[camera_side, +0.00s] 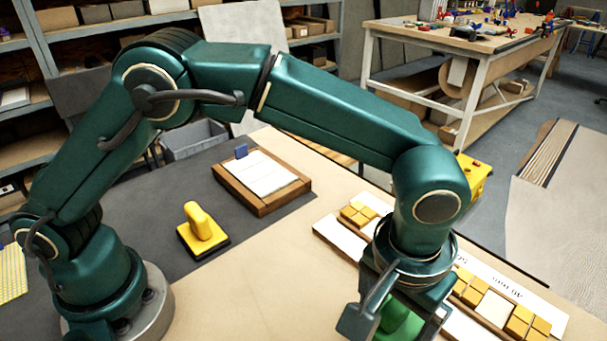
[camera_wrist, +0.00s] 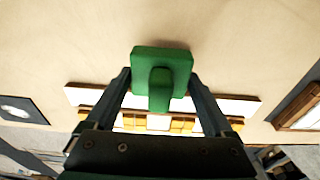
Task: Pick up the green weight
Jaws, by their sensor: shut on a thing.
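The green weight (camera_wrist: 162,60) shows in the wrist view as a square block with a raised handle, between the two fingers of my gripper (camera_wrist: 160,82). My gripper is shut on it. In the side view the green weight (camera_side: 401,318) is partly hidden behind the fingers of my gripper (camera_side: 395,318), at the lower right over the table. I cannot tell whether its underside touches the table.
A yellow weight (camera_side: 201,230) with a handle stands on the dark mat at left. A wooden frame with a white panel (camera_side: 262,176) lies behind it. White panels with yellow tiles (camera_side: 519,322) lie beside and behind my gripper. The tan tabletop (camera_side: 270,275) is clear between.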

